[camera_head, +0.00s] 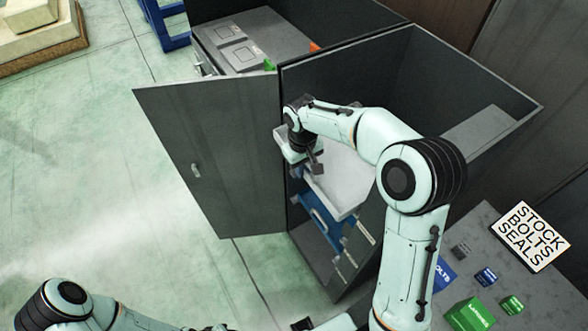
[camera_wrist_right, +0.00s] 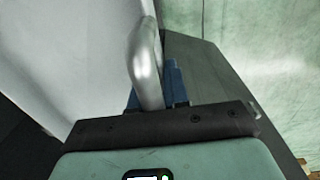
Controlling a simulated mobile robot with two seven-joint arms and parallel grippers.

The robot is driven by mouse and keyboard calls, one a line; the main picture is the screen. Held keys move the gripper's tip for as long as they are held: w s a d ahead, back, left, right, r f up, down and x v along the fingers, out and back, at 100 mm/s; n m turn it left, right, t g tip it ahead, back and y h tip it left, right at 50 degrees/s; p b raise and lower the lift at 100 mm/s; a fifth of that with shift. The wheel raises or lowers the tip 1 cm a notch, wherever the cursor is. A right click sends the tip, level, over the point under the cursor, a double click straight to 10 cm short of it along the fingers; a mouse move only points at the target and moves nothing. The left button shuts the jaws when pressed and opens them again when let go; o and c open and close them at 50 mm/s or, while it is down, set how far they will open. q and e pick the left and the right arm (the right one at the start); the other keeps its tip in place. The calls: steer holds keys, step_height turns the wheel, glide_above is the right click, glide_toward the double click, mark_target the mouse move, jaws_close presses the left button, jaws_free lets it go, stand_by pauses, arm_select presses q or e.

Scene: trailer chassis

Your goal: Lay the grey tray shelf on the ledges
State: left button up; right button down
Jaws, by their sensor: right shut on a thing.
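The grey tray shelf (camera_head: 345,182) is a pale, shallow tray inside the open dark cabinet, seen partly behind my right arm. My right gripper (camera_head: 312,160) is at its near left end, shut on the tray shelf. In the right wrist view, a silver handle-like bar (camera_wrist_right: 147,65) rises beside the gripper, against a pale grey surface (camera_wrist_right: 75,45). Light ledge strips (camera_head: 366,232) show lower in the cabinet, near blue parts (camera_head: 320,212). I cannot tell whether the tray touches any ledge. Only part of my left arm shows; its gripper is out of view.
The cabinet door (camera_head: 215,150) stands open to the left. A grey counter at right holds a stock sign (camera_head: 531,235), green boxes (camera_head: 470,315) and small blue boxes (camera_head: 486,277). Another open unit (camera_head: 240,45) stands behind.

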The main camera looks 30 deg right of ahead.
mark_target(330, 159)
steer(key=d, duration=0.4)
steer(key=shift+w+d+p, duration=0.1)
steer(key=shift+w+p, duration=0.15)
steer(key=shift+p, duration=0.1)
steer(key=shift+w+d+p, duration=0.2)
steer(key=shift+d+p, duration=0.35)
steer(key=shift+d, duration=1.8)
steer(key=shift+d+f, duration=0.2)
steer(key=shift+f, duration=0.55)
arm_select(q)
steer(key=shift+w+r, duration=0.7)
steer(key=shift+r, duration=0.3)
arm_select(e)
steer(key=shift+s, duration=0.1)
arm_select(q)
steer(key=shift+w, duration=0.15)
